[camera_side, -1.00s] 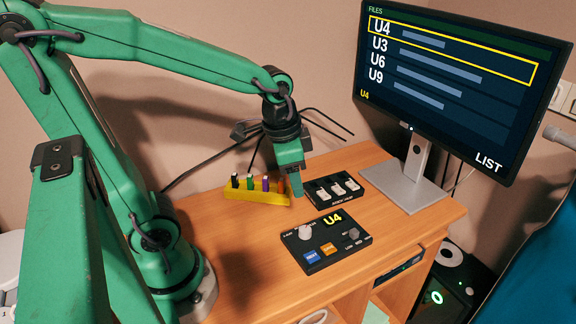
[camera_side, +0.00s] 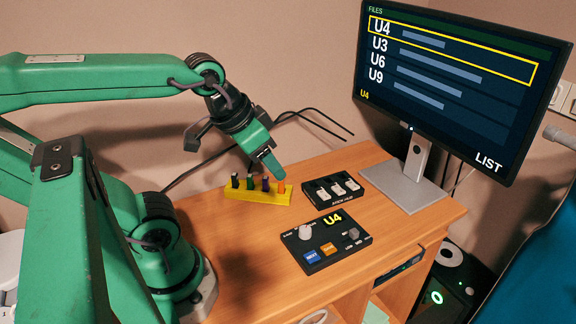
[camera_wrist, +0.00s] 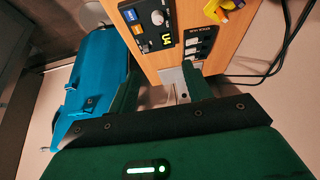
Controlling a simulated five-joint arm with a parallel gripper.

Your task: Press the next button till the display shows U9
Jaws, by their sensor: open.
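A black control box (camera_side: 350,254) lies on the desk, with a blue button (camera_side: 311,257), an orange button (camera_side: 328,249) and a pale knob (camera_side: 305,232). The blue button's label seems to read NEXT but is very small. The box's small yellow display (camera_side: 333,219) reads U4. The monitor (camera_side: 455,85) lists U4, U3, U6 and U9, with a yellow frame around U4. My gripper (camera_side: 272,167) is open and empty, above and behind the box, near the yellow holder. In the wrist view the box (camera_wrist: 150,41) shows beyond my fingers (camera_wrist: 160,88).
A yellow holder (camera_side: 262,197) with several coloured sticks stands left of a black hub (camera_side: 322,200) with white pieces. The monitor stand (camera_side: 400,187) is at the back right. Bare desk lies left of the box. A blue thing (camera_wrist: 95,75) shows in the wrist view.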

